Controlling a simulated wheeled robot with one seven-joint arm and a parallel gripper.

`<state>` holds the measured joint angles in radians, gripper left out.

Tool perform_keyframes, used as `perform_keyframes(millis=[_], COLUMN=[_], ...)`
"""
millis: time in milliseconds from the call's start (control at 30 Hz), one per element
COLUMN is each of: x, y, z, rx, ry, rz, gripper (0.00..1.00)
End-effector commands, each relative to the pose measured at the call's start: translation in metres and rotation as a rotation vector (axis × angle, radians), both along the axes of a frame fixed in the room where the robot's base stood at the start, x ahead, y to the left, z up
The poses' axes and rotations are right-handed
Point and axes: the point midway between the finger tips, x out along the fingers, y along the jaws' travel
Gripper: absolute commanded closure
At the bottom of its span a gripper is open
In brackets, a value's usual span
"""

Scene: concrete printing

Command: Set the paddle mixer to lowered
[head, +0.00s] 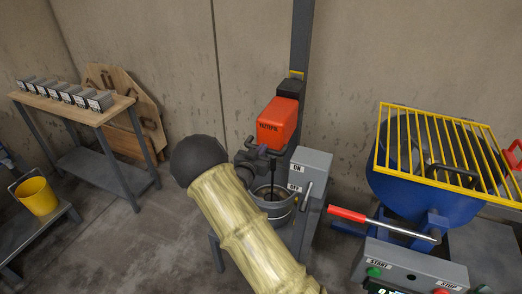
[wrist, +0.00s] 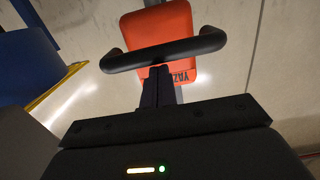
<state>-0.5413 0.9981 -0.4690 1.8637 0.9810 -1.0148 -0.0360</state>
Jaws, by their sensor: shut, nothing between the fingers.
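The paddle mixer has an orange motor head (head: 277,122) on a dark upright column (head: 301,50). Its thin dark shaft runs down to the mouth of a grey metal bucket (head: 273,212); the paddle end is hidden. In the wrist view, the orange head (wrist: 160,24) sits behind the mixer's black handle bar (wrist: 190,47). My gripper (wrist: 160,72) is shut and empty, its fingertips at the middle of the bar; I cannot tell whether they touch it. In the head view, my gripper (head: 262,151) is just below the orange head, partly hidden among dark parts.
A grey ON/OFF box (head: 312,163) with a lever stands right of the bucket. A blue drum mixer (head: 400,195) with a yellow grille and a red-handled lever (head: 347,214) is farther right. A wooden-topped bench (head: 72,106) and yellow bucket (head: 37,195) stand left.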

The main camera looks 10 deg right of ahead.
Motion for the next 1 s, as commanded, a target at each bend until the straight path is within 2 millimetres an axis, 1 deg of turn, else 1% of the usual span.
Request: perform_keyframes(millis=[33, 167, 267, 467, 500, 533, 800, 900, 1000], x=[-0.003, -0.004, -0.004, -0.007, -0.014, -0.018, -0.059, -0.073, -0.082], y=[0.001, 0.001, 0.001, 0.001, 0.008, 0.011, 0.042, 0.052, 0.058], z=[-0.009, -0.003, 0.009, 0.046, 0.037, 0.037, 0.042, 0.043, 0.044], rx=[0.007, 0.006, 0.006, 0.004, 0.003, 0.004, 0.002, 0.002, 0.001], ry=[0.021, 0.02, 0.017, 0.002, 0.006, 0.006, 0.001, 0.001, -0.001], rz=[0.001, -0.001, -0.002, -0.006, -0.003, -0.003, -0.002, -0.002, -0.002], gripper=[1.0, 1.0, 1.0, 1.0, 1.0, 1.0, 1.0, 1.0, 1.0])
